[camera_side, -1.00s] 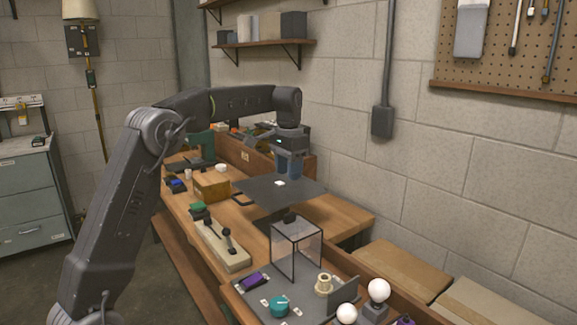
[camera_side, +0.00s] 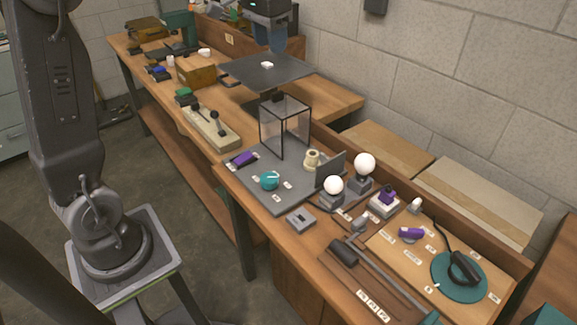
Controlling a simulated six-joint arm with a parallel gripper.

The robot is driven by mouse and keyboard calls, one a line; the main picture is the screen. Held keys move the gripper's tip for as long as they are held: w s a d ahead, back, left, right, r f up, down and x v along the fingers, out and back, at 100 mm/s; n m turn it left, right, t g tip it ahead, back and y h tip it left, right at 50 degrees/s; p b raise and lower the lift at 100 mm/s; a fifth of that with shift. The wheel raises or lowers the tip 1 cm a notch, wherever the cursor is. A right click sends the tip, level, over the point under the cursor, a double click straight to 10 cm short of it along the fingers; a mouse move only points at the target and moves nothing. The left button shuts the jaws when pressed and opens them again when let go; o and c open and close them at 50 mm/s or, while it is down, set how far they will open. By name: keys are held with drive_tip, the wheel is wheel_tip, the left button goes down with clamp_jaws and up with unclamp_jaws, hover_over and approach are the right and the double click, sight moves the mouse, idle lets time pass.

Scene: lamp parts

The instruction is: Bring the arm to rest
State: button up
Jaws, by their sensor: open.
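My gripper (camera_side: 278,46) is at the top of the view, pointing down over a dark flat plate (camera_side: 245,72). Its jaws are open, with nothing seen between them. A small white piece (camera_side: 267,65) lies on the plate just below and slightly left of the fingertips. The upper part of my wrist is cut off by the top edge.
A glass-sided box (camera_side: 285,126) stands on a grey mat (camera_side: 275,203) nearer than the plate. Two white bulbs (camera_side: 364,163) (camera_side: 333,185) stand to its right. A teal disc (camera_side: 460,290) lies on a board at lower right. A wooden box (camera_side: 196,71) is left of the plate.

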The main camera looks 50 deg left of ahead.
drive_tip(key=s+d+f+t, duration=0.1)
drive_tip(key=s+d+f, duration=0.1)
drive_tip(key=s, duration=0.5)
drive_tip(key=s+d+f+t, duration=0.1)
drive_tip(key=s+d+f, duration=0.2)
drive_tip(key=s+d, duration=0.2)
drive_tip(key=s+d+f+t, duration=0.2)
drive_tip(key=s+d+f, duration=0.1)
drive_tip(key=s, duration=0.6)
drive_tip(key=shift+s+d, duration=0.4)
drive_tip(key=shift+d, duration=0.25)
